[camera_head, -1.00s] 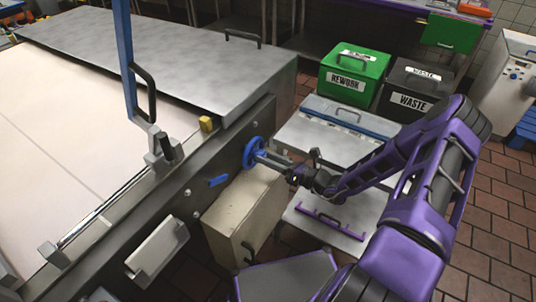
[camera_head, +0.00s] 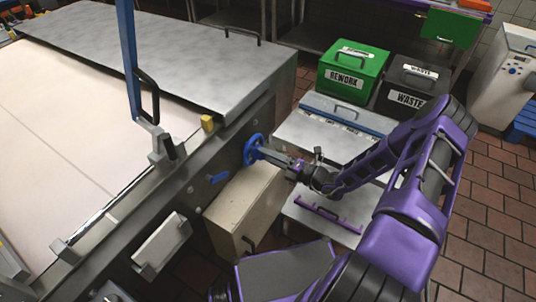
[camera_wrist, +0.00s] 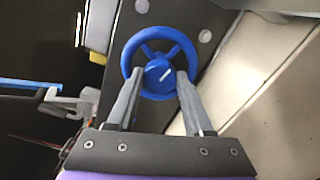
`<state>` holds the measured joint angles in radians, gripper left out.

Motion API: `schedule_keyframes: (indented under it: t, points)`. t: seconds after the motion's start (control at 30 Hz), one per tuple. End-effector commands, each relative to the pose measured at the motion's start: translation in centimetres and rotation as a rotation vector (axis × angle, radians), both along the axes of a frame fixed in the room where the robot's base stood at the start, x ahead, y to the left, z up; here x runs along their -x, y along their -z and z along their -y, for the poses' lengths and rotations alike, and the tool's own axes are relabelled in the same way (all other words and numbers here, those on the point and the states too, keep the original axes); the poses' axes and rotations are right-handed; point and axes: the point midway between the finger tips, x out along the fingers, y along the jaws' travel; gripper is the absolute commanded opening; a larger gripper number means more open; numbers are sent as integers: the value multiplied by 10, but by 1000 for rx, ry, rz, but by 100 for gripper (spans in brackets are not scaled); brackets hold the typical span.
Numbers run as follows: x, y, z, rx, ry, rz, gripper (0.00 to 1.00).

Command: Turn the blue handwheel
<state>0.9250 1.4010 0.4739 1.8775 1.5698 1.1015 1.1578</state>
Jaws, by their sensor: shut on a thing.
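The blue handwheel (camera_head: 252,149) is mounted on the dark side panel of the machine (camera_head: 222,166). In the wrist view the handwheel (camera_wrist: 159,64) shows as a round blue rim with spokes and a hub bearing a white mark. My gripper (camera_head: 262,153) reaches it from the right in the head view. In the wrist view my gripper (camera_wrist: 158,76) has its two grey fingers on either side of the hub, within the rim, shut on the wheel's middle. The fingertips hide part of the lower rim and hub.
A blue lever (camera_head: 219,177) sits on the panel below left of the wheel. A beige cabinet (camera_head: 242,205) stands under it. A grey table (camera_head: 312,130), a green rework bin (camera_head: 352,72) and a dark waste bin (camera_head: 408,88) are to the right.

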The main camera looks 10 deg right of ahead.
Motion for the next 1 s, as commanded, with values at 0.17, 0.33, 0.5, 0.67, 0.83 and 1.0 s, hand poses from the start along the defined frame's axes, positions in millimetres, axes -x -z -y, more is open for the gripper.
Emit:
schedule_keyframes:
  t: [0.17,0.33,0.5,0.67,0.83,1.0]
  points:
    - [0,0,0,-35,0,-35,0]
    - [0,0,0,-49,0,-49,0]
    - [0,1,0,-51,0,-51,0]
    - [0,1,0,-50,0,-51,0]
    - [0,1,0,-50,0,-50,75]
    - [0,0,0,-49,0,-50,82]
